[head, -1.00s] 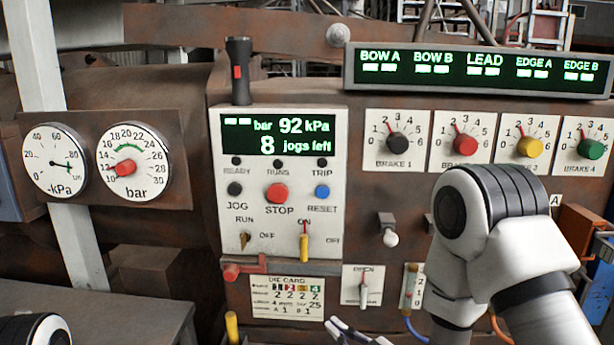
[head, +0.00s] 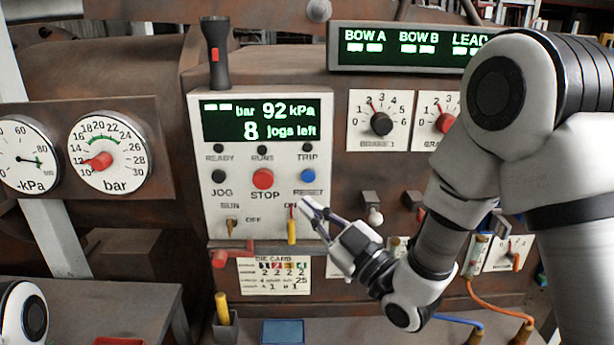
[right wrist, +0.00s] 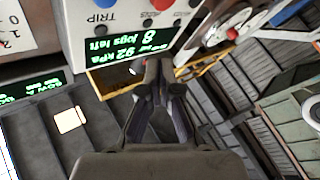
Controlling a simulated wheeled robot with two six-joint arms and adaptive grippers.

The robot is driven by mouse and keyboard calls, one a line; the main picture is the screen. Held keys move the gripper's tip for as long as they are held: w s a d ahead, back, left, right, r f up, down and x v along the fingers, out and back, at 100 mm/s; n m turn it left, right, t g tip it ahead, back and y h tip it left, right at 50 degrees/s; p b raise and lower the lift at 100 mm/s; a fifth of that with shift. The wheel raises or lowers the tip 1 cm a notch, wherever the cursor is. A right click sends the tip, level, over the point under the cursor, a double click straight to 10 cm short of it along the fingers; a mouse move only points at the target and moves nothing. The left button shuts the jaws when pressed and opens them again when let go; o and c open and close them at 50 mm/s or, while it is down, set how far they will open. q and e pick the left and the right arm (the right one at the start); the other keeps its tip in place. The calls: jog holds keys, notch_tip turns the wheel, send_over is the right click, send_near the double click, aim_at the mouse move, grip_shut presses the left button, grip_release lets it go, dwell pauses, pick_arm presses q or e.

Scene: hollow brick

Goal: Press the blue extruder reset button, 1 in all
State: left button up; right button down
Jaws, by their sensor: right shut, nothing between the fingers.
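The blue reset button (head: 308,176) is a small round knob at the right of the white control panel (head: 201,219), with the RESET label below it. The blue knob also shows at the top edge of the right wrist view (right wrist: 103,3). My right gripper (head: 309,206) is shut and empty, its fingertips just below the blue button and the RESET label in the head view. A gap between tips and panel cannot be judged there. The right wrist view shows its closed fingers (right wrist: 160,66) at the centre. My left gripper is out of view.
The red STOP button (head: 263,179) and black JOG button (head: 218,177) sit left of the blue one. A yellow-handled switch (head: 292,229) stands close beside my fingertips. A black torch (head: 214,54) stands on top. A brake dial (head: 381,123) is to the right.

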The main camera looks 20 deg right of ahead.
aim_at(312, 185)
jog(key=shift+w+d+p, duration=0.25)
jog(key=shift+w+d, duration=0.2)
jog(key=shift+w, duration=0.85)
jog(key=shift+w+d+p, duration=0.3)
jog(key=shift+w+d, duration=0.1)
jog(key=shift+w, duration=0.95)
jog(key=shift+w+d+p, duration=0.25)
jog(key=shift+w+d, duration=0.2)
jog(key=shift+w, duration=0.85)
jog(key=shift+w, duration=0.1)
jog(key=shift+w+d, duration=0.1)
jog(key=shift+w, duration=0.2)
